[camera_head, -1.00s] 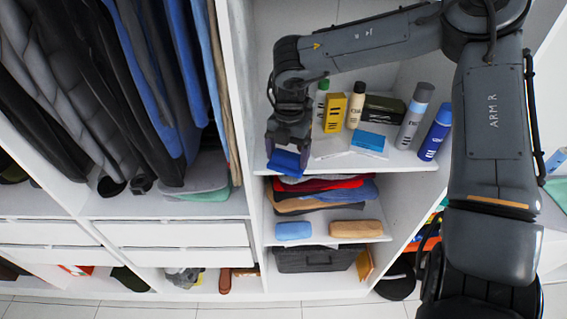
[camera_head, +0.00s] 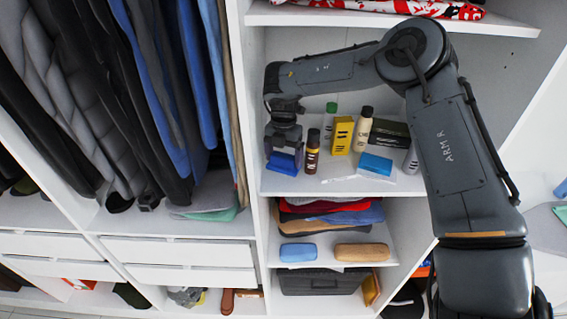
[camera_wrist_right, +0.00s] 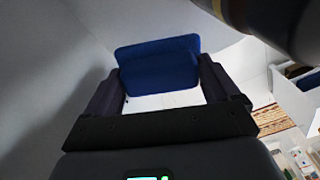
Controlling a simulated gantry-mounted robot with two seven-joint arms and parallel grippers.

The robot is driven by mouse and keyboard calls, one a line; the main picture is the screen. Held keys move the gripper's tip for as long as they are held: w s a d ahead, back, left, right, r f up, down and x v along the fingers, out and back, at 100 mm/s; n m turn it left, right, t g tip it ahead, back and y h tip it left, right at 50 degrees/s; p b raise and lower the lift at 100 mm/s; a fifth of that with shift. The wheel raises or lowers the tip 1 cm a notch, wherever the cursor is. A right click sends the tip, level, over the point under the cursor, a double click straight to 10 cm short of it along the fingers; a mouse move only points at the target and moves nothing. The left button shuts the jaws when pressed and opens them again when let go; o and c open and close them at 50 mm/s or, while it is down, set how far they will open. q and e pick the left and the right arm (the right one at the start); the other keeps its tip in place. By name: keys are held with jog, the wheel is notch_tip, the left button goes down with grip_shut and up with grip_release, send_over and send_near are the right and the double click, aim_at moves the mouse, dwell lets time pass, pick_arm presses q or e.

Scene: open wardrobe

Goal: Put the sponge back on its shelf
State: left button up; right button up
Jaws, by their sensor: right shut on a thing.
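My right gripper (camera_head: 284,147) is shut on a blue sponge (camera_head: 282,163) at the left end of the shelf with the bottles (camera_head: 295,187). The sponge hangs below the fingers, near the compartment's left wall; I cannot tell whether it touches the shelf. In the right wrist view the sponge (camera_wrist_right: 158,62) is a dark blue block between the two fingers (camera_wrist_right: 160,82). My left gripper is not in view.
A dark brown bottle (camera_head: 312,152) stands just right of the held sponge. Behind are a yellow box (camera_head: 342,136), a cream bottle (camera_head: 362,130) and a dark box (camera_head: 390,136). Folded clothes (camera_head: 330,215) lie on the shelf below. Hanging garments (camera_head: 130,100) fill the left.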

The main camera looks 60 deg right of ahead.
aim_at(284, 165)
jog(key=shift+w+d+f, duration=0.15)
jog(key=shift+d+f, duration=0.05)
jog(key=shift+f, duration=0.05)
notch_tip(284, 165, down, 4)
jog(key=shift+r+p, duration=0.25)
jog(key=shift+p, duration=0.4)
jog(key=shift+f, duration=0.2)
jog(key=shift+f, duration=0.1)
jog(key=o, duration=0.9)
